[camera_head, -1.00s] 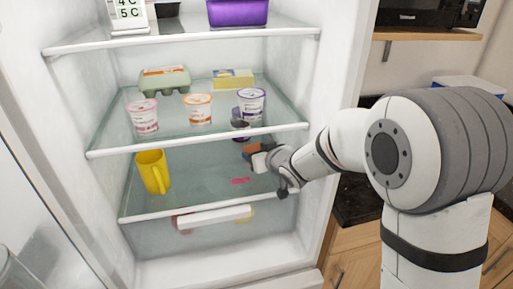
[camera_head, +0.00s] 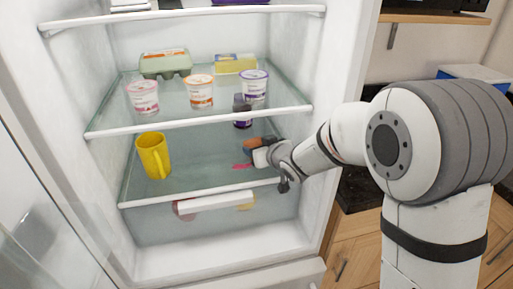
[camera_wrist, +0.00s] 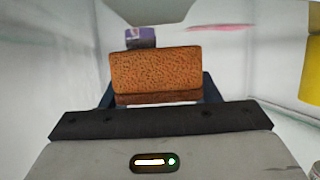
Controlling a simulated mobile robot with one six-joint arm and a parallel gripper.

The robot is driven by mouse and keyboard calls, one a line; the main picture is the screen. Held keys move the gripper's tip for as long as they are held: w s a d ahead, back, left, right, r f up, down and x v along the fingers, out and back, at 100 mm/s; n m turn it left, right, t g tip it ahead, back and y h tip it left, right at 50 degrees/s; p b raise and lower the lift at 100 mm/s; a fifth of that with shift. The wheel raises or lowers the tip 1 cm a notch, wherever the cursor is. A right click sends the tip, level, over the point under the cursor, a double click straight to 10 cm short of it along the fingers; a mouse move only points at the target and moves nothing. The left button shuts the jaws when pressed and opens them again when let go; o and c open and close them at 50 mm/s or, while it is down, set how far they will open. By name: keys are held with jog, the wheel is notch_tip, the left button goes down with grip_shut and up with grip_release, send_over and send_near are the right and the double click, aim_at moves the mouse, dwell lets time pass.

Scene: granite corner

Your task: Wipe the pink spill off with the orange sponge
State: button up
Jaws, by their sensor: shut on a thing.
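The orange sponge (camera_wrist: 155,72) is held in my gripper (camera_wrist: 160,98) and fills the lower middle of the wrist view. In the head view the sponge (camera_head: 254,143) shows as a small orange-brown patch at the end of my gripper (camera_head: 262,154), over the right part of the fridge's lower glass shelf. The pink spill (camera_head: 242,167) is a thin streak on that shelf, just left of and nearer than the gripper. In the wrist view the spill (camera_wrist: 221,27) lies beyond the sponge to the upper right, apart from it. I cannot tell whether the sponge touches the shelf.
A yellow mug (camera_head: 153,157) stands left on the same shelf. Yogurt cups (camera_head: 200,92) and an egg carton (camera_head: 165,64) are on the shelf above. A drawer (camera_head: 160,223) lies below.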

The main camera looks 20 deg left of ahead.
aim_at(223, 166)
jog(key=shift+s+f+b, duration=0.1)
jog(key=shift+f+b, duration=0.55)
jog(key=shift+f, duration=0.15)
jog(key=shift+s+a+f+b, duration=0.1)
jog(key=shift+s+a+b, duration=0.4)
jog(key=shift+a+b, duration=0.3)
jog(key=shift+s+a, duration=0.35)
jog(key=shift+a, duration=0.25)
jog(key=s+a+b, duration=0.1)
jog(key=a+b, duration=0.1)
jog(key=shift+f+b, duration=0.1)
jog(key=shift+b, duration=0.3)
jog(key=s+a+b, duration=0.1)
jog(key=a+b, duration=0.1)
jog(key=shift+s+b, duration=0.3)
jog(key=shift+s+a+b, duration=0.3)
jog(key=shift+a+b, duration=0.3)
jog(key=shift+s+a+b, duration=0.35)
jog(key=shift+a+b, duration=0.3)
jog(key=shift+b, duration=0.5)
jog(key=b, duration=0.1)
jog(key=a+b, duration=0.1)
jog(key=b, duration=0.1)
jog(key=shift+s+a+r+b, duration=0.2)
jog(key=shift+s+b, duration=0.1)
jog(key=shift+s, duration=0.1)
